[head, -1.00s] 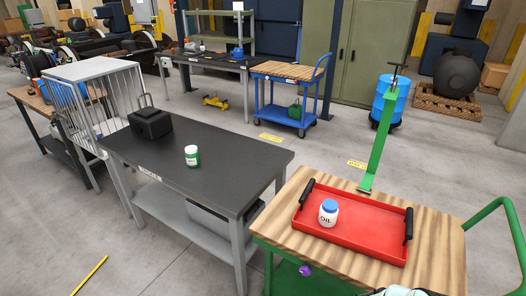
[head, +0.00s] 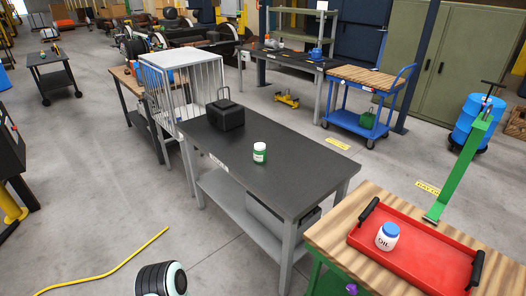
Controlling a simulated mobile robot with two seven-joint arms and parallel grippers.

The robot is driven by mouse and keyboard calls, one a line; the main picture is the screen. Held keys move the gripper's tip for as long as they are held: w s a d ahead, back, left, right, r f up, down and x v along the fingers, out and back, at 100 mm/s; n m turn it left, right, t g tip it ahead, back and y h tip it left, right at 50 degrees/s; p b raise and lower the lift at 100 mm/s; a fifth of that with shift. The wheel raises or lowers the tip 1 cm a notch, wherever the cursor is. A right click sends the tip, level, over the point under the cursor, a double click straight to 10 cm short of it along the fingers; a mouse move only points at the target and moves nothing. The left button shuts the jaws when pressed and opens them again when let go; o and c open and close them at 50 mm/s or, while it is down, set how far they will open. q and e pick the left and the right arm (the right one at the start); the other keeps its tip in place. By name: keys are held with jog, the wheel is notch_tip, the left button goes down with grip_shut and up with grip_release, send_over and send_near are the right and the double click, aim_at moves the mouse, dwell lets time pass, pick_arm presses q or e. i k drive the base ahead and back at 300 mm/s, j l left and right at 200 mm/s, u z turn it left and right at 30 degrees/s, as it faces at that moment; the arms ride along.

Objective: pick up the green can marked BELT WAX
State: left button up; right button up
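A small green can (head: 260,153) with a white lid and a pale label stands upright on the dark top of a grey workbench (head: 300,180). It is right of a black box, near the middle of the bench. Its marking is too small to read. Neither of my grippers is in view; a rounded black and white part at the bottom left looks like a piece of my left arm.
A black box (head: 227,115) with a handle stands at the bench's back left. At right, a wooden-topped cart (head: 330,232) bears a red tray (head: 425,258) with a white, blue-lidded OIL jar (head: 387,237). A white cage (head: 180,95) stands behind the bench. Floor at left is open, crossed by a yellow line.

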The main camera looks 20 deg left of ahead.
aim_at(259, 157)
jog(key=i+j, duration=0.2)
jog(key=j, duration=0.2)
jog(key=i+j, duration=0.2)
jog(key=j, duration=0.15)
jog(key=i+j, duration=0.2)
jog(key=j, duration=0.2)
jog(key=i+j, duration=0.2)
jog(key=j, duration=0.2)
jog(key=i+j, duration=0.2)
jog(key=j, duration=0.15)
